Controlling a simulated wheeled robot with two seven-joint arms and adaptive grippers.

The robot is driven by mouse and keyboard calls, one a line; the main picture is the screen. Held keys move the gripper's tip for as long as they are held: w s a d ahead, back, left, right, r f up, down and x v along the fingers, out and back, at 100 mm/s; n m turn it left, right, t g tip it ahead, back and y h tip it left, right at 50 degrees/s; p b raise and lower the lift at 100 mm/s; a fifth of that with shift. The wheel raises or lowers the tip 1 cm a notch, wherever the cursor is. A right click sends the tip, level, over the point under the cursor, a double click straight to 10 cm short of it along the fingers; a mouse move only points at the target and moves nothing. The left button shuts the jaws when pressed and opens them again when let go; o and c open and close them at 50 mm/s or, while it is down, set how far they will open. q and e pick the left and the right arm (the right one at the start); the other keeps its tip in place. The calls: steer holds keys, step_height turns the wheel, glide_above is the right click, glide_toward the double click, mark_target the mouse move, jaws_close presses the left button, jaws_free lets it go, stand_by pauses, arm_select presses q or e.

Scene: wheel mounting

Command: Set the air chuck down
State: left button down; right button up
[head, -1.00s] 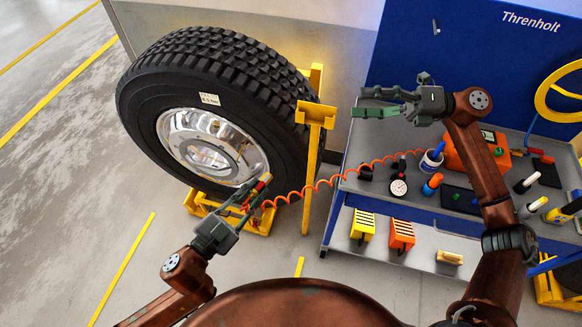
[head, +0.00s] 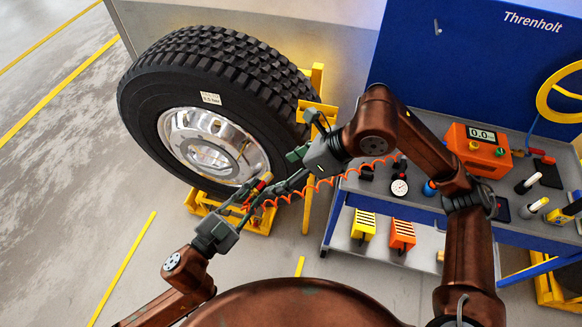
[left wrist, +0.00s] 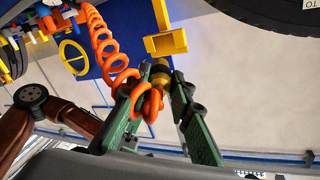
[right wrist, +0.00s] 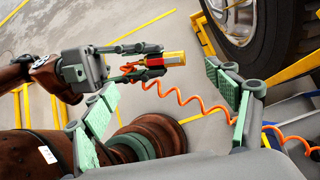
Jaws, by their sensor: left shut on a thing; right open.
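The air chuck (head: 264,182), with yellow and red parts, is in my left gripper (head: 254,190) in front of the wheel. It also shows clearly in the right wrist view (right wrist: 166,59). My left gripper is shut on it. The orange coiled hose (head: 325,181) runs from the chuck towards the tool trolley; its coils partly cover the chuck in the left wrist view (left wrist: 148,100). My right gripper (head: 293,170) is open and empty, close to the right of the chuck and apart from it. In the right wrist view, the chuck shows beyond and between its spread fingers (right wrist: 168,100).
The big tyre (head: 215,100) with its chrome rim stands in a yellow stand (head: 314,120) at the left. The trolley (head: 375,188) at the right bears an orange inflator box (head: 478,150) reading 0.0, a round gauge (head: 399,187) and markers. The floor at the left is clear.

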mark_target(262, 183)
steer(key=x, duration=0.9)
steer(key=shift+a, duration=0.1)
steer(key=shift+c, duration=0.6)
steer(key=shift+s, duration=0.1)
steer(key=c, duration=1.1)
arm_select(q)
steer(key=c, duration=1.7)
jaws_free()
arm_select(e)
steer(key=shift+c, duration=0.9)
arm_select(q)
steer(key=shift+o, duration=0.2)
